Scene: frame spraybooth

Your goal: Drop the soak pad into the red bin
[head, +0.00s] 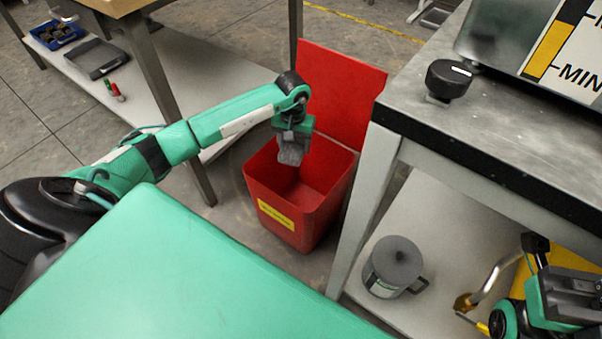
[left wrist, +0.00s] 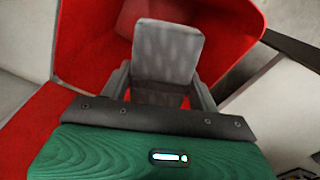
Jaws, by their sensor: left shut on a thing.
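The red bin (head: 283,205) stands on the floor with its lid raised at the back and a yellow label on its front. My left gripper (head: 292,143) is over the bin's opening, shut on the grey soak pad (head: 290,155), which hangs down from the fingers. In the left wrist view the soak pad (left wrist: 168,52) is between the fingers, with the red bin (left wrist: 90,40) around and below it. My right gripper (head: 572,295) shows only in part at the lower right of the head view; its fingers are not clear.
A metal bench (head: 430,110) with a black knob (head: 449,78) stands right of the bin. A grey lidded mug (head: 394,267) is on its lower shelf. A wooden table (head: 118,6) with a lower shelf holding a blue tray (head: 57,34) stands at the left.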

